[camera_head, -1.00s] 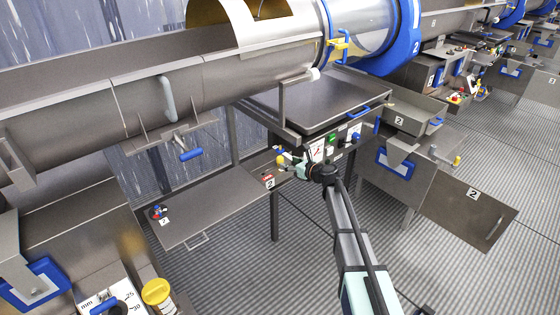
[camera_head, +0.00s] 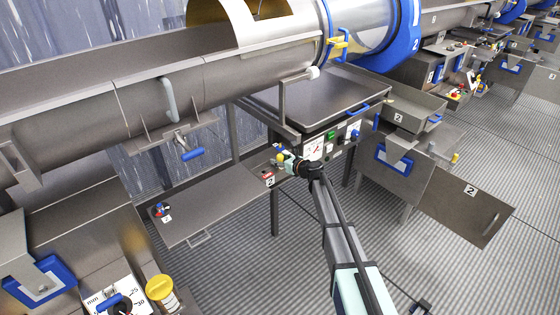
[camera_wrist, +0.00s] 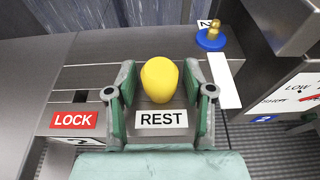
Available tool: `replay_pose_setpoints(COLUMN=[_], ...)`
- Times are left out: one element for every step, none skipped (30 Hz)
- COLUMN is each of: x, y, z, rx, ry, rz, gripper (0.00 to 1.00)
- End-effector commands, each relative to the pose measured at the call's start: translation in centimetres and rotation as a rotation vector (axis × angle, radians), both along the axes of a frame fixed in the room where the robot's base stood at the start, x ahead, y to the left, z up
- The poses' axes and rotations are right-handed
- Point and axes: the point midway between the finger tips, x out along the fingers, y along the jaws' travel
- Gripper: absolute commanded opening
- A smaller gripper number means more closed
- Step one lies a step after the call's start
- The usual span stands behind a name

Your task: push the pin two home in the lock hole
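A yellow rounded knob (camera_wrist: 160,80), seemingly the head of pin two, stands at the REST label (camera_wrist: 161,119) in the wrist view. My gripper (camera_wrist: 159,72) is open, with one green-grey finger on each side of the knob. Narrow gaps seem to show between knob and fingers. The knob's shaft is hidden. The dark lock hole (camera_wrist: 80,96) is to the left, just above the red LOCK label (camera_wrist: 75,120), and looks empty. In the head view, my gripper (camera_head: 284,158) is over the right end of the grey shelf, and the knob is barely visible.
A blue-based brass fitting (camera_wrist: 211,38) and a white strip (camera_wrist: 224,80) are right of the knob. A control panel (camera_head: 330,143) stands close to the right of my gripper. The grey shelf (camera_head: 215,203) is mostly clear leftward.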

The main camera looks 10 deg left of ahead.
Motion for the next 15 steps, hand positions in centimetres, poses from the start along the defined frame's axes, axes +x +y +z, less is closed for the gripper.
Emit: replay_pose_setpoints(x=[0.0,0.0,0.0,-0.01,-0.01,-0.01,0.0,0.0,0.0,0.0,-0.01,-0.01,-0.01,0.0,0.0], y=[-0.01,-0.01,-0.01,-0.02,-0.02,-0.02,-0.02,-0.02,-0.03,-0.03,-0.03,-0.02,-0.03,-0.03,-0.03], z=[0.0,0.0,0.0,0.01,0.01,0.01,0.02,0.02,0.02,0.02,0.02,0.03,0.05,0.08,0.15], rx=[0.0,0.0,0.0,0.0,0.0,0.0,0.0,0.0,0.0,0.0,0.0,0.0,0.0,0.0,0.0], ry=[0.0,0.0,0.0,0.0,0.0,0.0,0.0,0.0,0.0,0.0,0.0,0.0,0.0,0.0,0.0], rz=[0.0,0.0,0.0,0.0,0.0,0.0,0.0,0.0,0.0,0.0,0.0,0.0,0.0,0.0,0.0], gripper=[0.25,0.15,0.0,0.0,0.0,0.0,0.0,0.0,0.0,0.0,0.0,0.0,0.0,0.0,0.0])
